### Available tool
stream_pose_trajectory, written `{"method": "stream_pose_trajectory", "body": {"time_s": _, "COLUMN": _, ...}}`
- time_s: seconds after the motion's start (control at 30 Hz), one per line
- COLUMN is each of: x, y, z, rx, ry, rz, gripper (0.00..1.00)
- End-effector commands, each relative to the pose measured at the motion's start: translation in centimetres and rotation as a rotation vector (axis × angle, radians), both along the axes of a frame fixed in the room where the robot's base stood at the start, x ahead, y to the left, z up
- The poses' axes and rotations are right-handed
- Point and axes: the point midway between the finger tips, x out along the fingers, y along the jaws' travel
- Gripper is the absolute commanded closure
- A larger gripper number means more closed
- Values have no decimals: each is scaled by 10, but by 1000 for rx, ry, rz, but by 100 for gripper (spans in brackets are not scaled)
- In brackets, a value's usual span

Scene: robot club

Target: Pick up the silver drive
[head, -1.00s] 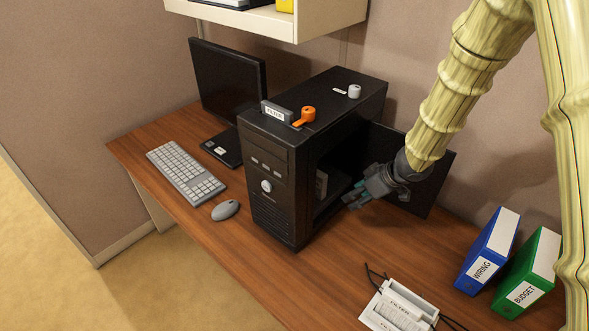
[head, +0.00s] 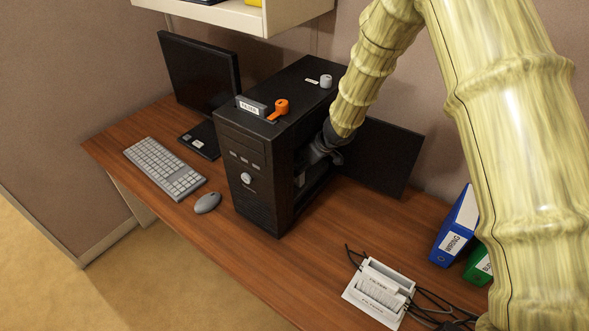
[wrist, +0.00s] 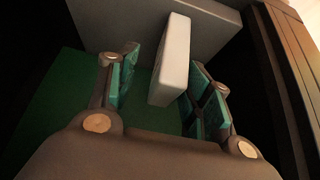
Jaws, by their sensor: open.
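The silver drive (wrist: 172,58) is a pale grey block in the wrist view, standing out between my two fingers. My gripper (wrist: 163,88) is open, with one teal-padded finger on each side of the drive. A narrow gap shows on the left; on the right the finger is very close, and I cannot tell if it touches. In the head view my gripper (head: 318,152) reaches into the open side of the black computer case (head: 248,190). The fingertips and the drive are hidden there by the case and my wrist.
The case's side panel (head: 380,157) stands open behind my arm. An orange lever (head: 280,107) and a grey knob (head: 326,81) sit on top.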

Motion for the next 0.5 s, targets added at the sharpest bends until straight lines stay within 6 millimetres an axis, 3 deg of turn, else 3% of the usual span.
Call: {"method": "stream_pose_trajectory", "body": {"time_s": 0.5, "x": 17, "y": 19, "z": -43, "rx": 0, "ry": 6, "rz": -2, "gripper": 50}}
